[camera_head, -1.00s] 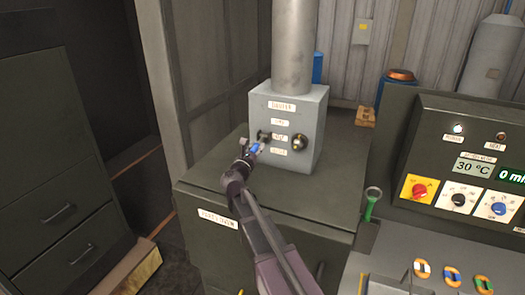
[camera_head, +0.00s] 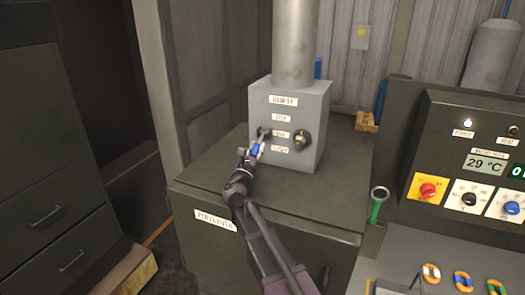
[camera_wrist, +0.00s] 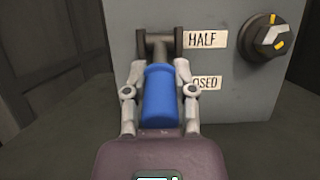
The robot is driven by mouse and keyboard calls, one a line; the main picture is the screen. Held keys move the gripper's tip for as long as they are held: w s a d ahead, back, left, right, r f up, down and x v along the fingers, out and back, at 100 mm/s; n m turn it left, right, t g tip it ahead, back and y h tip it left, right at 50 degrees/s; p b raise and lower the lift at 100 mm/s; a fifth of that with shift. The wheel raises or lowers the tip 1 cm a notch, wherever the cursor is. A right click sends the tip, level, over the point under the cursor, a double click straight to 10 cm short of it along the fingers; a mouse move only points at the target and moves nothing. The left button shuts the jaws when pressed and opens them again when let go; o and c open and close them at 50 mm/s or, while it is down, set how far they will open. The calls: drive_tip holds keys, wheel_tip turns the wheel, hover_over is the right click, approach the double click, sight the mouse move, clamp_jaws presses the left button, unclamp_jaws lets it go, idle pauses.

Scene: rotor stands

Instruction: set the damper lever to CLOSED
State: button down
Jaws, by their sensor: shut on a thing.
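The damper box (camera_head: 312,150) is a grey box with a round pipe on top, on the dark cabinet. Its front has labels for damper, open, half and closed. The damper lever, with a blue handle (camera_wrist: 160,95), sticks out from the left of the box front. Its dark pivot (camera_wrist: 160,42) is beside the HALF label (camera_wrist: 205,39). My gripper (camera_wrist: 160,80) is shut around the blue handle, one finger on each side. In the head view my gripper (camera_head: 254,152) is at the box's left front. The CLOSED label (camera_wrist: 206,83) is partly hidden by my right finger.
A black knob (camera_head: 301,140) with yellow marks is right of the labels. The dark cabinet top (camera_head: 215,185) is clear around the box. A control panel (camera_head: 470,150) with a 29 °C display stands to the right. A green-handled tool (camera_head: 376,207) is between cabinet and panel.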

drive_tip(key=shift+d, duration=0.15)
drive_tip(key=shift+c, duration=2.1)
unclamp_jaws()
drive_tip(key=shift+s, duration=0.15)
drive_tip(key=shift+c, duration=0.2)
